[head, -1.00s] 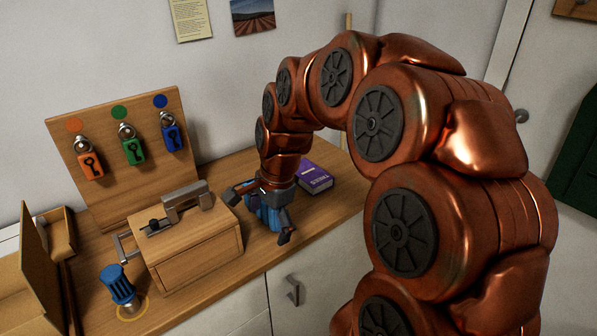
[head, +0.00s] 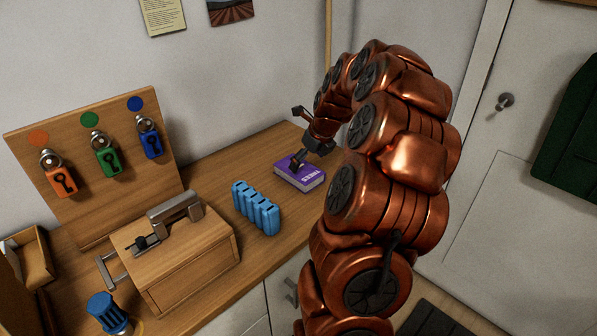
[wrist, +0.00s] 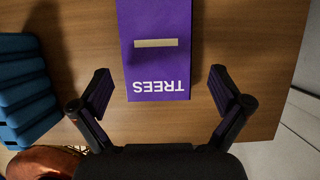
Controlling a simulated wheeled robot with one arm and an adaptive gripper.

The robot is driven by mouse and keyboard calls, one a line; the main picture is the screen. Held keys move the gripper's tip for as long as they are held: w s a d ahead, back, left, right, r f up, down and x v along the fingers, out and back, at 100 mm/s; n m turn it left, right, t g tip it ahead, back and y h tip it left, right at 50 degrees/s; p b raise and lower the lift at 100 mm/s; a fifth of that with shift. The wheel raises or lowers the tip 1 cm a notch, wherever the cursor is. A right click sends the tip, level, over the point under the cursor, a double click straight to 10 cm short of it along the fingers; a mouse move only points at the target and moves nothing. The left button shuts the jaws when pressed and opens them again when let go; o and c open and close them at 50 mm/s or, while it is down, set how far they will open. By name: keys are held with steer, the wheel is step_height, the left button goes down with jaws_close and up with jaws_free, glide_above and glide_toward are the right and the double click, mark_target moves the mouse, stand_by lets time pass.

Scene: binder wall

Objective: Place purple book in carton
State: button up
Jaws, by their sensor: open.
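The purple book (head: 299,173) lies flat on the wooden counter, near its far right end. In the wrist view the book (wrist: 155,60) shows the word TREES upside down and a pale bar on its cover. My gripper (head: 304,138) is over the book in the head view. In the wrist view my gripper (wrist: 160,95) is open and empty, with one finger to each side of the book's near end. I cannot tell how high the fingers are above the counter.
A blue ribbed object (head: 256,208) stands left of the book and also shows in the wrist view (wrist: 25,90). A wooden box (head: 178,262) with a metal latch, a blue-topped cylinder (head: 106,312) and a padlock board (head: 60,130) stand further left.

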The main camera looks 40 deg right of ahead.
mark_target(299, 172)
steer(key=shift+w+a+f, duration=0.15)
steer(key=shift+w+f, duration=0.15)
steer(key=shift+f, duration=0.05)
steer(key=shift+w+p+x, duration=0.2)
steer(key=shift+p+x, duration=0.15)
steer(key=shift+x, duration=0.8)
steer(key=shift+w+p+x, duration=0.2)
steer(key=shift+p+x, duration=0.15)
steer(key=shift+x, duration=0.8)
steer(key=shift+r, duration=0.15)
steer(key=shift+c, duration=0.4)
steer(key=c, duration=1.2)
